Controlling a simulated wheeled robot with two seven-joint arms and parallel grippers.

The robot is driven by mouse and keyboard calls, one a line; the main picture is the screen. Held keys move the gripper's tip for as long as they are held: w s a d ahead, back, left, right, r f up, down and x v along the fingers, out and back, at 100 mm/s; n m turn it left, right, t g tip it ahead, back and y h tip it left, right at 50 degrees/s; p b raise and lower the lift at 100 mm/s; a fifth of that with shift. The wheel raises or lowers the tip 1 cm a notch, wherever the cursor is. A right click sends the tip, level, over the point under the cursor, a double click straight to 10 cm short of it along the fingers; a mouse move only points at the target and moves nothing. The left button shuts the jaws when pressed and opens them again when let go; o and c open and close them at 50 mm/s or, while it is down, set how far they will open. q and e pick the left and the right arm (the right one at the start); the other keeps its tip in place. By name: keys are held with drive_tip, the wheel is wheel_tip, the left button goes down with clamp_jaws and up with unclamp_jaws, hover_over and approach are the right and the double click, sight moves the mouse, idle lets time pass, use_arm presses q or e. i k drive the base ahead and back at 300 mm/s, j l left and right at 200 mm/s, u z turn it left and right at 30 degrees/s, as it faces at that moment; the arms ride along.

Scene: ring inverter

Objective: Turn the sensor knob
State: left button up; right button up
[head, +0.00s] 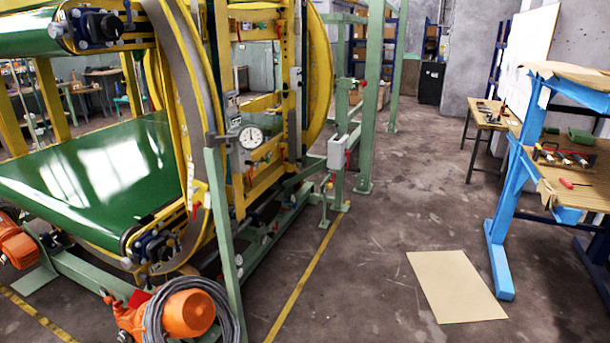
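The ring inverter (185,110), a machine with yellow curved rings, fills the left half of the head view. A round white dial gauge (251,137) on a grey plate is mounted at the front of its frame. A small grey box (343,150) sits on a green post to the right of the gauge. A red part (362,84) shows higher on the green frame. I cannot tell which part is the sensor knob; it is too small or hidden. Neither of my grippers is in view.
A green conveyor belt (95,172) and an orange motor with coiled cable (188,313) are at left. A yellow line (300,285) marks the floor. Cardboard (455,287) lies flat at right, beside a blue-framed workbench (499,260). The floor between machine and benches is mostly clear.

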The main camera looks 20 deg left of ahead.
sight(231, 210)
drive_tip(key=i+j, duration=0.1)
drive_tip(key=j, duration=0.75)
drive_tip(key=i+j, duration=0.1)
drive_tip(key=j, duration=0.75)
drive_tip(key=i+j+z, duration=0.1)
drive_tip(key=j, duration=0.8)
drive_tip(key=i+j, duration=0.1)
drive_tip(key=j, duration=0.75)
